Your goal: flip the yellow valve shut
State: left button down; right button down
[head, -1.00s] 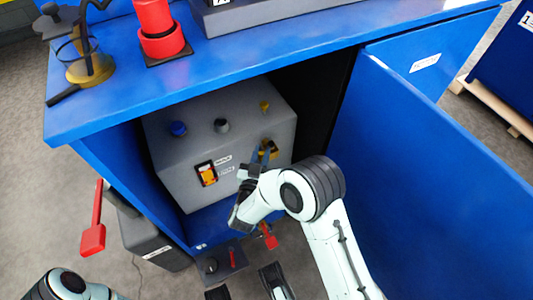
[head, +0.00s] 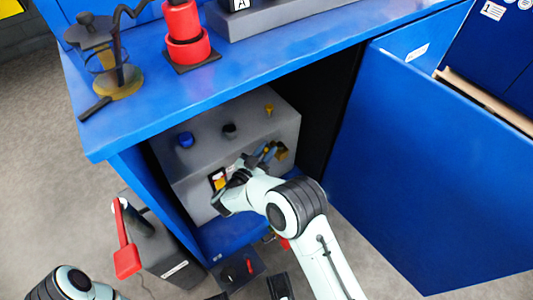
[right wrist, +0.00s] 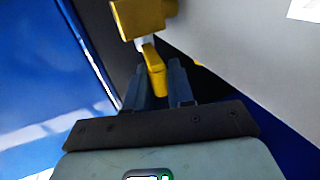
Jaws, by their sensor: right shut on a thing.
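The arm hides part of the box's front.
The open blue door (head: 410,180) stands right of my arm. A red lever (head: 126,257) is at left.

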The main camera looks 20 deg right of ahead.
pick_arm(q)
jog(key=shift+a+f, duration=0.15)
jog(key=shift+a, duration=0.2)
pick_arm(e)
jog(key=shift+w+a+m+g+h, duration=0.15)
jog(key=shift+w+m+g+h, duration=0.2)
jog(key=shift+m+g, duration=0.2)
pick_arm(q)
jog(key=shift+a, duration=0.15)
pick_arm(e)
jog(key=shift+m+g+h, duration=0.25)
jog(key=shift+g, duration=0.1)
jog(key=c, duration=1.1)
grip_release()
jog(key=shift+w, duration=0.1)
pick_arm(q)
jog(key=shift+w, duration=0.1)
jog(key=shift+t, duration=0.5)
jog(key=w, duration=0.1)
jog(key=w+r+p, duration=0.1)
jog(key=w+r, duration=0.1)
jog(key=shift+w+d+r, duration=0.15)
jog(key=shift+d+r, duration=0.05)
jog(key=shift+d, duration=0.05)
pick_arm(e)
jog(key=v, duration=0.7)
jog(key=shift+a, duration=0.25)
